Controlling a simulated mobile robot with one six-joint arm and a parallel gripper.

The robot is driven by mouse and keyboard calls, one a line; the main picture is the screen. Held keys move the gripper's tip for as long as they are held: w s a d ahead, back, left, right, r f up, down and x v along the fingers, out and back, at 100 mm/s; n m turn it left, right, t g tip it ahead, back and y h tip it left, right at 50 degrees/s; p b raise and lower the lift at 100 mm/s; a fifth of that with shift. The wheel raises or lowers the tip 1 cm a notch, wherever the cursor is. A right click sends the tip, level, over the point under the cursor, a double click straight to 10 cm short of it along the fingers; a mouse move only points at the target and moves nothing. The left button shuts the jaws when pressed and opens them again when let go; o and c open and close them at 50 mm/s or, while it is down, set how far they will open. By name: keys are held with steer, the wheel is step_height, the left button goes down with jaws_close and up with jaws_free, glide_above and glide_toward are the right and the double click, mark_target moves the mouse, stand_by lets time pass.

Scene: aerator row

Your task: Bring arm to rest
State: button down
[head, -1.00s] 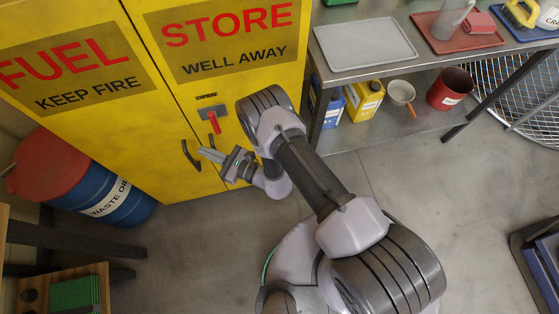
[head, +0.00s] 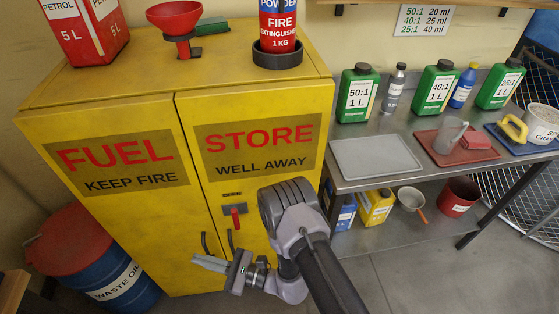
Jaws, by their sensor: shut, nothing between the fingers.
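My gripper (head: 210,263) is shut and empty in the head view. It is in front of the lower part of the yellow fuel store cabinet (head: 110,235), pointing left. My arm (head: 320,265) comes up from the bottom edge, bends at a thick grey joint and folds down to the gripper. The cabinet's two doors look closed. A red latch handle (head: 235,217) hangs down on the right door, above and right of the gripper. Dark door pulls (head: 206,245) are just above the gripper; I cannot tell whether it touches the door.
A steel bench (head: 400,179) on the right holds green bottles (head: 357,95), a grey tray (head: 375,156) and a red tray (head: 455,148). A waste oil drum (head: 125,285) stands left. A fire extinguisher (head: 281,25) and red funnel (head: 174,17) are on the cabinet. Floor shows clear at lower right.

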steer(key=s+d+r+n+g+h, duration=0.25)
steer(key=r+n+g, duration=0.3)
steer(key=r, duration=0.55)
steer(key=s+d+r+n+g+h, duration=0.25)
steer(key=r+n+g, duration=0.3)
steer(key=r, duration=0.65)
steer(key=s+d+r+n+t+h, duration=0.1)
steer(key=d+t+h, duration=0.3)
steer(key=d, duration=0.5)
steer(key=s+d+r+n+t+h, duration=0.1)
steer(key=d+r+t+h, duration=0.3)
steer(key=d, duration=0.6)
steer(key=d+r+n+t+h, duration=0.1)
steer(key=d+r+t+h, duration=0.2)
steer(key=d+t, duration=0.3)
steer(key=d+h, duration=0.1)
steer(key=d, duration=0.3)
steer(key=shift+s+r+h, duration=0.15)
steer(key=shift+s+h, duration=0.15)
steer(key=shift+s, duration=0.1)
